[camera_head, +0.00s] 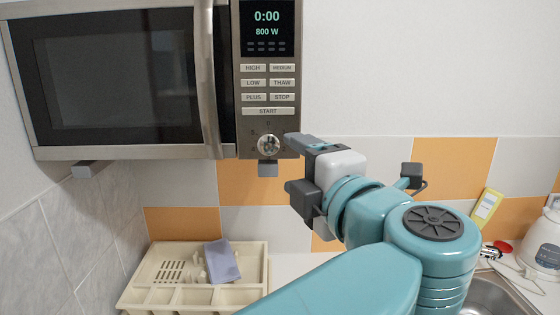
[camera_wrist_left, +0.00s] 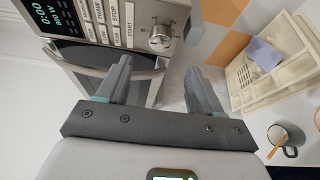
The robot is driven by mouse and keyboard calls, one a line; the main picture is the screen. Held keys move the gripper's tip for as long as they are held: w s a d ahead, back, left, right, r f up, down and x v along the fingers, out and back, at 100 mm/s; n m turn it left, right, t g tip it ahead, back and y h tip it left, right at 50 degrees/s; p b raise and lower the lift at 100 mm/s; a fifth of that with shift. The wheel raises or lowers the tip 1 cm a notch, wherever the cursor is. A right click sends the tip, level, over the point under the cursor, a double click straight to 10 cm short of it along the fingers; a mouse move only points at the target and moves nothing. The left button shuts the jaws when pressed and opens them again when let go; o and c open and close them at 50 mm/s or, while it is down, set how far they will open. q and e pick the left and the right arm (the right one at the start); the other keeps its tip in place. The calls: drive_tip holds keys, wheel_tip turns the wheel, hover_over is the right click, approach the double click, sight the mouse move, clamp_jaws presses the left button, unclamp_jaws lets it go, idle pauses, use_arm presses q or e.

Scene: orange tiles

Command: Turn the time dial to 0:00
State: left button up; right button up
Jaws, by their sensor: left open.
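The microwave (camera_head: 120,75) is mounted at the upper left. Its display (camera_head: 267,25) reads 0:00 and 800 W. The silver time dial (camera_head: 268,146) sits at the bottom of the control panel; the dial also shows in the left wrist view (camera_wrist_left: 160,40), beyond the fingertips. My left gripper (camera_head: 289,163) is open, just right of and below the dial in the head view. In the left wrist view its two fingers (camera_wrist_left: 157,66) are spread with nothing between them, apart from the dial. My right gripper is not in view.
The microwave's vertical door handle (camera_head: 207,80) is left of the panel. Below are a cream drawer tray (camera_head: 165,296) with a purple sponge (camera_head: 222,261). A white kettle-like item (camera_head: 542,240) and sink (camera_head: 485,295) are at right. A mug (camera_wrist_left: 284,138) shows in the wrist view.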

use_arm(q)
drive_tip(key=v, duration=0.6)
drive_tip(key=shift+s, duration=0.35)
drive_tip(key=shift+w+d, duration=0.1)
drive_tip(key=shift+d, duration=0.05)
